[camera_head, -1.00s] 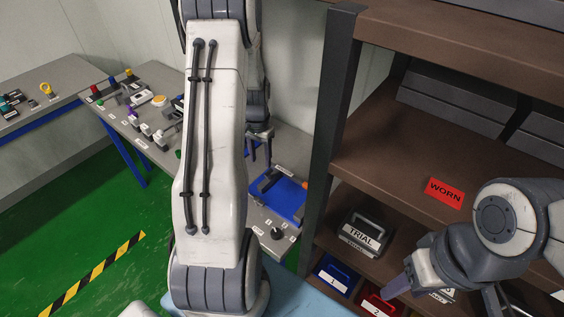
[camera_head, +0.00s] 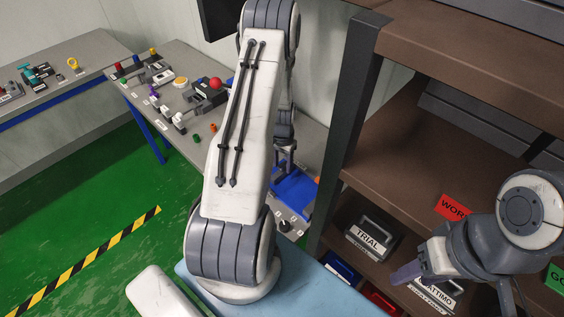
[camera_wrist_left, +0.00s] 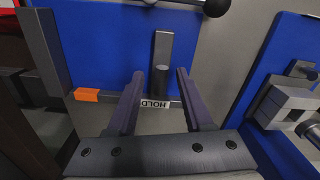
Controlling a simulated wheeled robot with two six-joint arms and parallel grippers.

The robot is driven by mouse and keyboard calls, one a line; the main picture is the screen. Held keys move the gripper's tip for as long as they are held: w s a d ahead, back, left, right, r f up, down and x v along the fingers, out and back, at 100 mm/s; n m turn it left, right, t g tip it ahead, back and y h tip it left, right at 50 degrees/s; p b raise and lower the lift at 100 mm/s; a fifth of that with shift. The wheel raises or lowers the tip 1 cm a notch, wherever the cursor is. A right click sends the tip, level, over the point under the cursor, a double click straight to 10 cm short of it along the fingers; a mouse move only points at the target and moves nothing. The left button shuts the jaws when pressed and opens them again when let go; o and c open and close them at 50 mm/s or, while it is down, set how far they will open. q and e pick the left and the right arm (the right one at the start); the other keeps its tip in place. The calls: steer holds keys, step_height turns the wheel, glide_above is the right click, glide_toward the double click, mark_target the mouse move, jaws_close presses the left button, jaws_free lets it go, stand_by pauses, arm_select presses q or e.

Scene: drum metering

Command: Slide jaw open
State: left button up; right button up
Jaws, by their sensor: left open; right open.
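In the left wrist view a blue plate (camera_wrist_left: 105,45) carries a grey upright bar (camera_wrist_left: 164,48) with a darker rounded lower end. A label reading HOLD lies just below it. My left gripper (camera_wrist_left: 160,73) is open, with one finger on each side of the bar's lower end; a gap shows on both sides. In the head view the left gripper (camera_head: 286,150) is over the blue plate (camera_head: 294,188), partly hidden by my arm. Which part is the jaw is unclear. My right gripper (camera_head: 455,288) is open and empty in front of the shelf.
A second blue plate (camera_wrist_left: 290,45) with a grey block fixture (camera_wrist_left: 290,103) is at the right of the wrist view. An orange block (camera_wrist_left: 87,95) is near the left finger. The dark shelf post (camera_head: 350,120) stands close right of my left arm. A TRIAL box (camera_head: 371,236) is on the shelf.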

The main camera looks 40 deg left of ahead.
arm_select(q)
steer(key=shift+f, duration=0.2)
jaws_close()
steer(key=shift+a, duration=0.15)
stand_by(1.2)
